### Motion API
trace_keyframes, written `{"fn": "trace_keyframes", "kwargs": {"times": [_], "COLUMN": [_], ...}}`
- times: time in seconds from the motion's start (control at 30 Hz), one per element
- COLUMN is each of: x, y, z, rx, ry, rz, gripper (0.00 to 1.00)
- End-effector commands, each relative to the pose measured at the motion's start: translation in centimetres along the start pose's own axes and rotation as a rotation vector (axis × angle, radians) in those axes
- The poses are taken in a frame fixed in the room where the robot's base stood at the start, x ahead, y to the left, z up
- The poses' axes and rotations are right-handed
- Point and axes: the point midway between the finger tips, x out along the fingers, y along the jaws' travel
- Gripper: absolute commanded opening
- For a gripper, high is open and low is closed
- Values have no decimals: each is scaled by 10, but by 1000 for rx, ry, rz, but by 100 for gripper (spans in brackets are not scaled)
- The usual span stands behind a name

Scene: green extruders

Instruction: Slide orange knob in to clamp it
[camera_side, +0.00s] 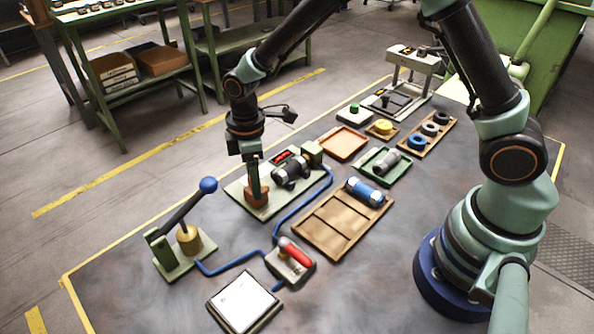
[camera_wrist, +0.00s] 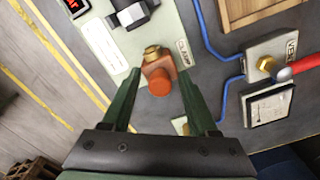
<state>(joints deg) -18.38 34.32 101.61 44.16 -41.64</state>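The orange knob (camera_wrist: 159,82) is round and sits in front of an orange-brown block (camera_wrist: 160,66) with a brass fitting (camera_wrist: 152,52) behind it. The block stands on a pale green plate marked "CLAMP". My gripper (camera_wrist: 158,74) points down with one green finger on each side of the knob. A gap shows between each finger and the knob, so it is open and holds nothing. In the side view my gripper (camera_side: 254,185) is down at the orange block, and its fingers hide much of the knob there.
A dark cylindrical part (camera_side: 291,170) sits behind the block on the same plate (camera_side: 237,189). A blue-ball lever (camera_side: 208,185) stands at left. A red-handled valve (camera_side: 295,253), blue hose (camera_side: 232,263) and wooden tray (camera_side: 325,243) lie nearby.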

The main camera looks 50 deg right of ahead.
Motion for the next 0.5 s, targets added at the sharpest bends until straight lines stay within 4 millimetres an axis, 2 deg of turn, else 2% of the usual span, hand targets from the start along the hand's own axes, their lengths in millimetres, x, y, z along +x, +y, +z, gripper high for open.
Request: {"fn": "trace_keyframes", "kwargs": {"times": [0.03, 0.5], "x": [6, 7], "y": [-1, 2], "z": [1, 7], "rx": [0, 2], "ry": [-1, -3], "rz": [-1, -3], "gripper": [29, 28]}}
